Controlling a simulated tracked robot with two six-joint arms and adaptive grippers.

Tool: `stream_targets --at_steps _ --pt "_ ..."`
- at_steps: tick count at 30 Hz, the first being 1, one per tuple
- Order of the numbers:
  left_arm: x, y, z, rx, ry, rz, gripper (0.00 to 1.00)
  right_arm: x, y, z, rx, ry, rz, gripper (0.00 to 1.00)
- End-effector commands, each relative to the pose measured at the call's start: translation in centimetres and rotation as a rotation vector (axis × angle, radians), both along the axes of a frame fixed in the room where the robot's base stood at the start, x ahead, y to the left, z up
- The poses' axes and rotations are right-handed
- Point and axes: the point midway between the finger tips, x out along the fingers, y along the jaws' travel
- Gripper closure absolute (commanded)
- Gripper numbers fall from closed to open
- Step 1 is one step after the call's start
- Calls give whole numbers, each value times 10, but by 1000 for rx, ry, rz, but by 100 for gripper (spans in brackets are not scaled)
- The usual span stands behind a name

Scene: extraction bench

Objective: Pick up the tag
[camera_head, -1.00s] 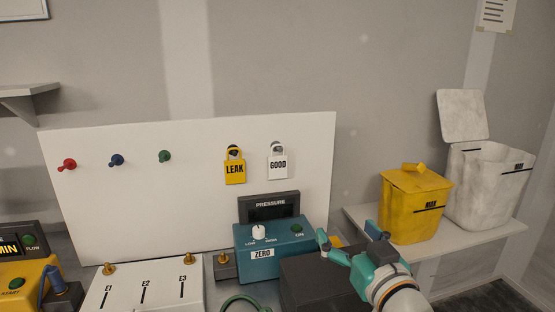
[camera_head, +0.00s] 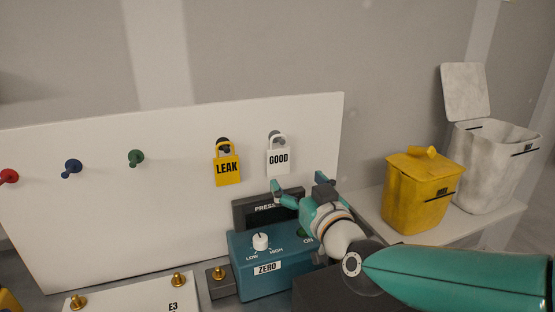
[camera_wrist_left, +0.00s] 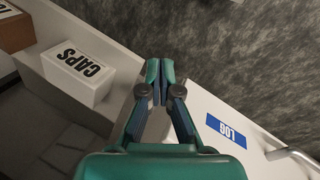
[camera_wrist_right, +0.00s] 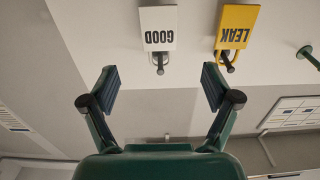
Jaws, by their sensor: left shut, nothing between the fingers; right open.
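Two tags hang on pegs on the white board (camera_head: 60,220). The yellow LEAK tag (camera_head: 227,170) is on the left and the white GOOD tag (camera_head: 278,161) is on its right. In the right wrist view the GOOD tag (camera_wrist_right: 158,28) and the LEAK tag (camera_wrist_right: 236,27) appear upside down near the top. My right gripper (camera_head: 302,184) is open and empty, just below and right of the GOOD tag, apart from it. It also shows in the right wrist view (camera_wrist_right: 160,84). My left gripper (camera_wrist_left: 159,80) is shut and empty, away from the tags.
A teal pressure box (camera_head: 262,275) stands below the tags. Red, blue (camera_head: 72,168) and green (camera_head: 136,157) pegs on the board are bare. A yellow bin (camera_head: 420,185) and a white bin (camera_head: 490,165) stand right. The left wrist view shows a CAPS box (camera_wrist_left: 78,70).

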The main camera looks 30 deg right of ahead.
Motion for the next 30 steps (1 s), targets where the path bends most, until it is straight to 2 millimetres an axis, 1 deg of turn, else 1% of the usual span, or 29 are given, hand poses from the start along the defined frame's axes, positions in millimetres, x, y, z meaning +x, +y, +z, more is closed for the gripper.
stream_targets --at_steps 1,3,6,9,14,17,21,24,27,30 --pt "0 0 3 0 0 0 100 12 -4 0 0 4 -3 12" --pt "0 0 4 0 -1 0 100 25 -8 0 0 4 -4 12" --pt "0 0 7 0 -1 0 100 39 -12 1 0 2 -6 12" --pt "0 0 8 0 -1 0 100 48 -15 1 0 0 -7 12" --pt "0 0 11 0 -1 0 100 55 -17 1 1 0 -6 12" --pt "0 0 16 0 -1 0 100 65 -19 3 0 2 -6 12" --pt "0 0 27 0 -1 0 100 84 -23 4 1 3 -7 12" --pt "0 0 29 0 -1 0 100 96 -26 3 0 1 -6 12" --pt "0 0 30 0 -1 0 100 101 -27 2 1 -1 -6 12" --pt "0 0 29 0 -1 0 100 101 -27 2 2 -1 -6 12"
